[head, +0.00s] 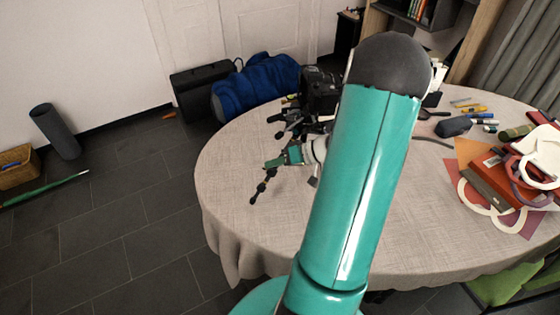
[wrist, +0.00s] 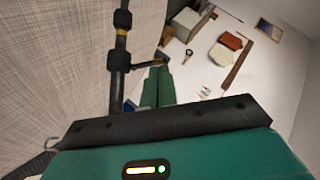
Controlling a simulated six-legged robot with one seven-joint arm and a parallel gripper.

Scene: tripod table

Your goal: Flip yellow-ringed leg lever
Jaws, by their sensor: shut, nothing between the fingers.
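In the wrist view a black tripod leg (wrist: 117,70) runs down left of my gripper, with a thin yellow ring (wrist: 121,32) near its upper clamp. A dark lever (wrist: 148,65) sticks out from the leg to the right, across the front of my fingertips. My gripper (wrist: 157,70) has its two green fingers shut together with nothing between them. I cannot tell whether they touch the lever. In the head view my gripper (head: 272,163) is over the left part of the table, close to the dark leg (head: 262,187). The ring is too small to make out there.
The round cloth-covered table (head: 235,215) is bare at its front left. A black camera (head: 321,90) stands behind my gripper. Papers and a red book (head: 497,172) lie at the right, with small tools (head: 468,106) behind. A blue bundle (head: 262,82) lies beyond the table.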

